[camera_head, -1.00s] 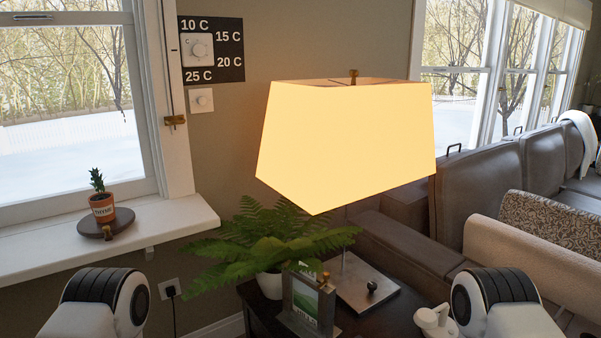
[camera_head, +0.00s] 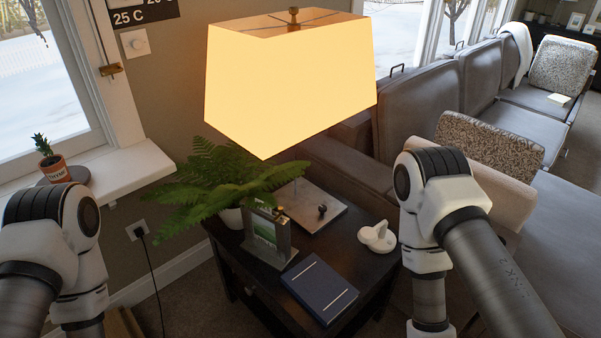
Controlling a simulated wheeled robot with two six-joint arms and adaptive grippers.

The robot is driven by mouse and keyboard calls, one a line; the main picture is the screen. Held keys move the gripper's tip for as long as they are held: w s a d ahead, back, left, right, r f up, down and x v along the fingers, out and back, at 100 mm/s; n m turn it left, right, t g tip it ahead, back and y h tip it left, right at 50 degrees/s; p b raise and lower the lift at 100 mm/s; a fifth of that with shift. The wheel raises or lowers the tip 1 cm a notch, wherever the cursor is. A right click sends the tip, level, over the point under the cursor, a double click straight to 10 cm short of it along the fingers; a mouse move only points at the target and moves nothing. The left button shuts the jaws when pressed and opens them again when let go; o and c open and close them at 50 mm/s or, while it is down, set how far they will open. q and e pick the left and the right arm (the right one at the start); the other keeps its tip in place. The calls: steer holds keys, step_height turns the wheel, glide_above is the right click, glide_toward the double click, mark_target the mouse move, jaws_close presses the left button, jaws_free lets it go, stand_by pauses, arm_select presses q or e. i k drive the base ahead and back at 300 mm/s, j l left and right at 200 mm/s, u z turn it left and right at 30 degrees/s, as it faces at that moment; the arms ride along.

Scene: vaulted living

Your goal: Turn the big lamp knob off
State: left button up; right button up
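The big lamp has a large, brightly glowing shade (camera_head: 290,85) over a dark side table. Its flat grey metal base (camera_head: 318,208) rests on the table, and a small black knob (camera_head: 322,211) stands on it. The lamp is lit. Part of the base is hidden behind the fern and picture frame. My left arm enters at the lower left and my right arm stands at the right, beside the table. Neither gripper shows in the head view, so I cannot see their fingers.
On the dark side table (camera_head: 376,292) are a picture frame (camera_head: 266,238), a dark blue book (camera_head: 319,288) and a small white device (camera_head: 377,237). A potted fern (camera_head: 222,183) crowds the table's left. The grey sofa (camera_head: 425,113) stands behind and right.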

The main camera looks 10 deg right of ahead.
mark_target(322, 208)
steer(key=j+z, duration=0.2)
steer(key=z, duration=0.2)
steer(key=k+j+z, duration=0.1)
steer(key=z, duration=0.3)
steer(key=k+j+z, duration=0.1)
steer(key=z, duration=0.3)
steer(key=i+j, duration=0.25)
steer(key=i, duration=0.15)
steer(key=i+j, duration=0.2)
steer(key=i, duration=0.25)
